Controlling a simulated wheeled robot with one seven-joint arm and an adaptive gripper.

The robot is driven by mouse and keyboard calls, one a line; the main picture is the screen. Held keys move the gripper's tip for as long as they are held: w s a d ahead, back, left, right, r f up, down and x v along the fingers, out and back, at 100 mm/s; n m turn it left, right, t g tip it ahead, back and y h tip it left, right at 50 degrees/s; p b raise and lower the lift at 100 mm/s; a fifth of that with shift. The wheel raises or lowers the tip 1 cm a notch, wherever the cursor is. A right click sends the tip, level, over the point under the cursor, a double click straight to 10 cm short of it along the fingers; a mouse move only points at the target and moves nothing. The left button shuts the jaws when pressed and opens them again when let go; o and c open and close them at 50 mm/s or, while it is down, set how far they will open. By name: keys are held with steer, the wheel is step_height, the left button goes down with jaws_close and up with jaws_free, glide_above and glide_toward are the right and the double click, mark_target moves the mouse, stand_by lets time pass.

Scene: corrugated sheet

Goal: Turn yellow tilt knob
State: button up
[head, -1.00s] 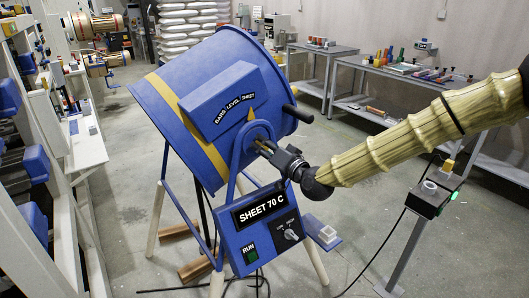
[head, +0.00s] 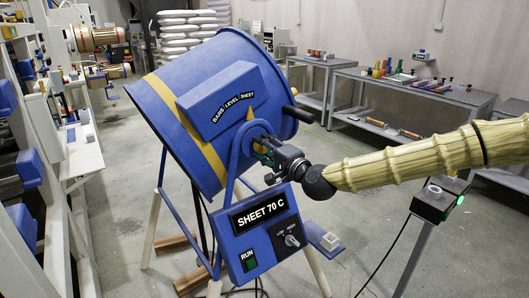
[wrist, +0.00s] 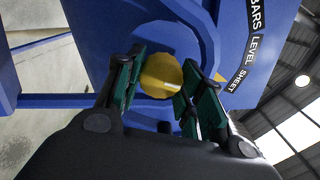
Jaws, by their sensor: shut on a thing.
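The yellow tilt knob (wrist: 161,75) shows in the wrist view, between the two green-padded fingers of my gripper (wrist: 160,88). My gripper is shut on it. In the head view my gripper (head: 267,150) is at the pivot on the side of the blue drum (head: 185,110), and it mostly hides the knob. The drum is tilted, with its open end toward the upper right. It has a yellow stripe and a label reading "BARS LEVEL SHEET", with a yellow pointer (head: 250,114) near that label.
A control box (head: 263,222) reading "SHEET 70 C" sits below my gripper, with a green RUN button (head: 249,260) and a LOW/HIGH dial (head: 291,241). A dark handle (head: 298,114) sticks out from the drum. Benches (head: 415,92) stand behind at right.

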steer(key=shift+d+m, duration=0.1)
steer(key=shift+m, duration=0.2)
stand_by(0.4)
steer(key=o, duration=1)
steer(key=v, duration=1.2)
